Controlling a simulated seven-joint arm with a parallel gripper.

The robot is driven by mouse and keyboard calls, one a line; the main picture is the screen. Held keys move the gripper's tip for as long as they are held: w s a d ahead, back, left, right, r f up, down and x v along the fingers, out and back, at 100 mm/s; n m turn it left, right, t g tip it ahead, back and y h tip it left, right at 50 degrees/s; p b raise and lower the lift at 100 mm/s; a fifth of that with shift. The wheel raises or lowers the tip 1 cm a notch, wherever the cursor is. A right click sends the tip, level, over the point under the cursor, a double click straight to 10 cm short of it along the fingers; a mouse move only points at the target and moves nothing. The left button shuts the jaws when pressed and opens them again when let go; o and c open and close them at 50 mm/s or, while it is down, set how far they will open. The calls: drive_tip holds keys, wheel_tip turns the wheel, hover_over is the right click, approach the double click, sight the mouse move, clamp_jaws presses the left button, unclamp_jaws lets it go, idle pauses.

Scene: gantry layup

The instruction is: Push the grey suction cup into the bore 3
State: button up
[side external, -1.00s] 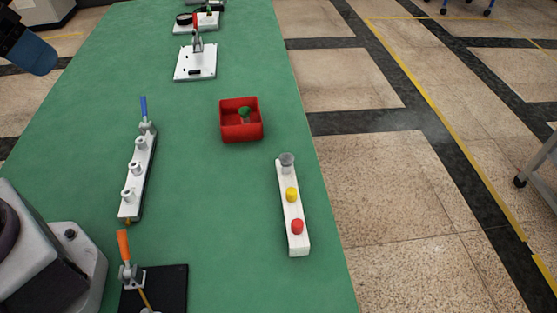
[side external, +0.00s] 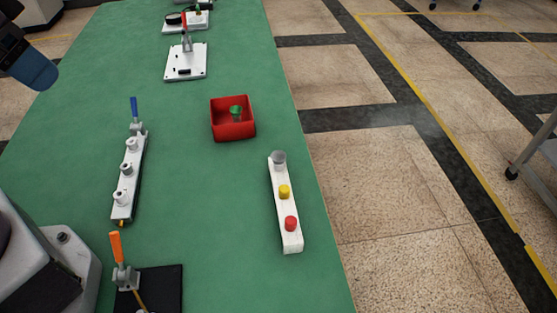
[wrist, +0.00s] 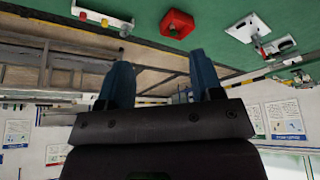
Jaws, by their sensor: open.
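The grey suction cup (side external: 279,157) stands at the far end of a white strip (side external: 293,243), which also carries a yellow cup (side external: 285,191) and a red cup (side external: 291,223). A narrow bar (side external: 122,213) to the left has three pale fittings in a row, such as the middle one (side external: 126,168). I see no numbers, so I cannot tell which is bore 3. My gripper (wrist: 160,80) is open and empty, with blue fingers apart.
A red bin (side external: 233,132) holding a green cup (side external: 236,113) sits between bar and strip. A blue lever (side external: 134,108) rises behind the bar. An orange-handled clamp (side external: 116,247) stands in front. A white plate (side external: 186,64) with a clamp lies farther back. Green table is clear between them.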

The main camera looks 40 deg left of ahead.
drive_tip(key=w+d+f+g, duration=0.2)
drive_tip(key=w+d+f, duration=0.15)
drive_tip(key=w, duration=0.25)
drive_tip(key=n+g, duration=0.3)
drive_tip(key=n, duration=0.8)
hover_over(279, 156)
drive_tip(key=s, duration=0.1)
wheel_tip(279, 156, down, 14)
wheel_tip(279, 156, down, 7)
drive_tip(key=shift+a+f, duration=0.1)
drive_tip(key=shift+w+f, duration=0.25)
drive_tip(key=shift+f, duration=1.1)
drive_tip(key=shift+w+f, duration=0.2)
drive_tip(key=shift+f, duration=1.1)
drive_tip(key=c, duration=0.9)
